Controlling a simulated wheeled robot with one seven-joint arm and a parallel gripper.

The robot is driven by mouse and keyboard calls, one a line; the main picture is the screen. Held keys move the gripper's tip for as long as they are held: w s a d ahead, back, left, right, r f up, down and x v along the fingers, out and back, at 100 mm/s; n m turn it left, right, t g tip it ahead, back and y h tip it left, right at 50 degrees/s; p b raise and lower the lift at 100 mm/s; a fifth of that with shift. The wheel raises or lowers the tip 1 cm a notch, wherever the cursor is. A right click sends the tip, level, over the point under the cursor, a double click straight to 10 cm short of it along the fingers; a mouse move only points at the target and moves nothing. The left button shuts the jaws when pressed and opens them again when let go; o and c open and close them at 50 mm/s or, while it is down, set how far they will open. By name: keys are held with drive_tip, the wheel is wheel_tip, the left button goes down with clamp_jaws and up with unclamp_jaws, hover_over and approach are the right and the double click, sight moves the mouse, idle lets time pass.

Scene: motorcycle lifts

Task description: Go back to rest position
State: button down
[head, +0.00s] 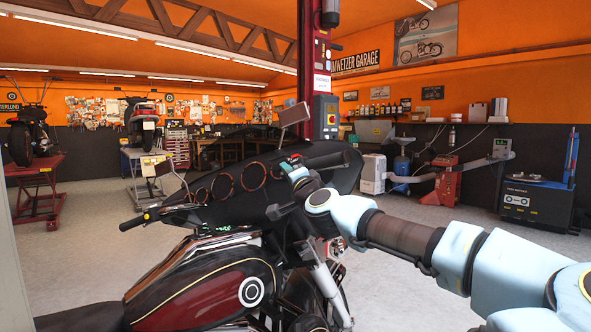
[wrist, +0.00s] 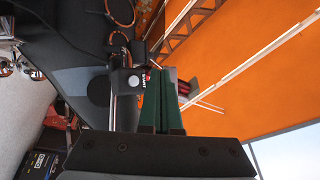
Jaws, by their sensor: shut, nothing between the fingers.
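My arm reaches in from the right in the head view, and my gripper (head: 287,165) is at the motorcycle's handlebar area, in front of the dark fairing (head: 335,165). In the wrist view, the green fingers of my gripper (wrist: 162,72) are shut together with nothing between them. Their tips are close to a handlebar switch housing (wrist: 133,80) with a small red and white label; I cannot tell whether they touch it. The motorcycle (head: 210,295) has a dark red tank, round gauges and mirrors.
A red lift post (head: 322,100) stands behind the motorcycle. At right are a red machine (head: 441,182) and a dark blue tyre machine (head: 540,205). Other motorcycles stand on a red lift (head: 38,172) and a grey lift (head: 143,165) at left. Floor shows clear at right.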

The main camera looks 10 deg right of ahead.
drive_tip(key=shift+s+a, duration=0.1)
drive_tip(key=shift+s, duration=0.05)
drive_tip(key=w+a+f+n+g+y, duration=0.35)
drive_tip(key=a+f+g, duration=0.25)
drive_tip(key=a+f, duration=0.85)
drive_tip(key=s+a+f+n+g+y, duration=0.1)
drive_tip(key=s+a+f+n+g, duration=0.4)
drive_tip(key=a+f, duration=0.55)
drive_tip(key=s+f+n+g+h, duration=0.2)
drive_tip(key=s+f+g+h, duration=0.2)
drive_tip(key=s+f+g, duration=0.45)
drive_tip(key=s+d+r+t+h, duration=0.1)
drive_tip(key=s+d+r+h, duration=0.2)
drive_tip(key=s+r, duration=0.6)
drive_tip(key=shift+s+d+r, duration=0.4)
drive_tip(key=shift+d+r, duration=0.05)
drive_tip(key=shift+d, duration=0.15)
